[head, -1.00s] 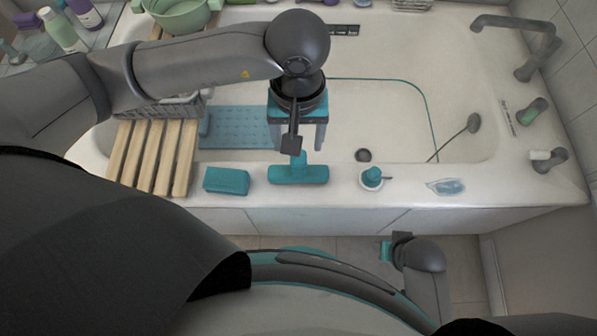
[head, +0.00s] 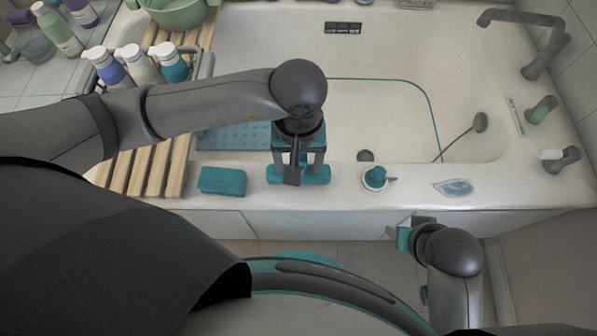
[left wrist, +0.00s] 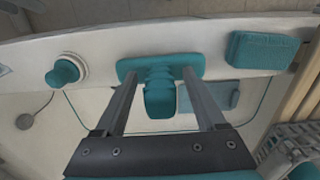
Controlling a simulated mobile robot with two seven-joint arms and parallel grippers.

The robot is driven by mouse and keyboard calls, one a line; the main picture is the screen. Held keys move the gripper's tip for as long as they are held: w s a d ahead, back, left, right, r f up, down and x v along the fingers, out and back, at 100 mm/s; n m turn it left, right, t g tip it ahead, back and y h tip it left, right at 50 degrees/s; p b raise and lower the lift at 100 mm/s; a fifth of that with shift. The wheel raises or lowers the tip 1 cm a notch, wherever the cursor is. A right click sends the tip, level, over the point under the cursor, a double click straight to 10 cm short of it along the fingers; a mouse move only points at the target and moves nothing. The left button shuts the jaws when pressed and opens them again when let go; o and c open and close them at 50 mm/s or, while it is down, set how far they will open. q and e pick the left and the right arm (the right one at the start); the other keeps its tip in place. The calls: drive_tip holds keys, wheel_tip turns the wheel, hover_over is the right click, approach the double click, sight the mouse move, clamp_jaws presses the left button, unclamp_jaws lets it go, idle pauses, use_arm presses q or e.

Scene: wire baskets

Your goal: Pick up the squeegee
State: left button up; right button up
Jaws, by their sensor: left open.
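The teal squeegee (head: 318,177) lies on the front rim of the bathtub, with its wide head along the rim. In the left wrist view the squeegee (left wrist: 160,98) shows its ribbed handle between the two fingers. My left gripper (head: 299,170) is open right above it; in the left wrist view its fingertips (left wrist: 161,74) stand on either side of the handle, near the head. I cannot tell whether they touch it. My right gripper (head: 404,236) is low in front of the tub, away from the squeegee, and its jaws are unclear.
A teal sponge-like block (head: 222,181) lies left of the squeegee on the rim.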

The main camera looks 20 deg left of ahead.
use_arm(q)
drive_tip(key=shift+f, duration=0.15)
drive_tip(key=shift+c, duration=0.2)
clamp_jaws()
idle(0.4)
idle(0.9)
